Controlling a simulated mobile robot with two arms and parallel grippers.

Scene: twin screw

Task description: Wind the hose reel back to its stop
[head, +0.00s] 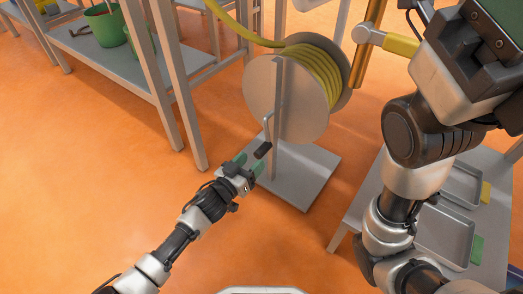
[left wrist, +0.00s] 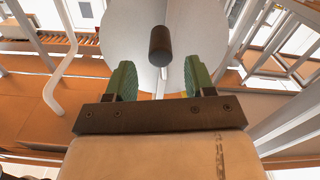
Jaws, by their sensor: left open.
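The hose reel (head: 283,98) stands on a grey base plate, with yellow-green hose (head: 318,68) wound between its two grey discs. Its crank has a dark handle (head: 263,150) pointing down at the near disc's lower side. My left gripper (head: 250,166) is open just below and left of the handle. In the left wrist view the handle (left wrist: 159,46) shows beyond the green fingertips, centred over the gap between them (left wrist: 158,82), with nothing between the fingers.
A grey shelf rack (head: 165,85) with green pots (head: 105,25) stands at the left. A grey table (head: 345,215) with metal trays (head: 447,235) is at the right. The reel's base plate (head: 305,185) lies on the orange floor, which is clear at the lower left.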

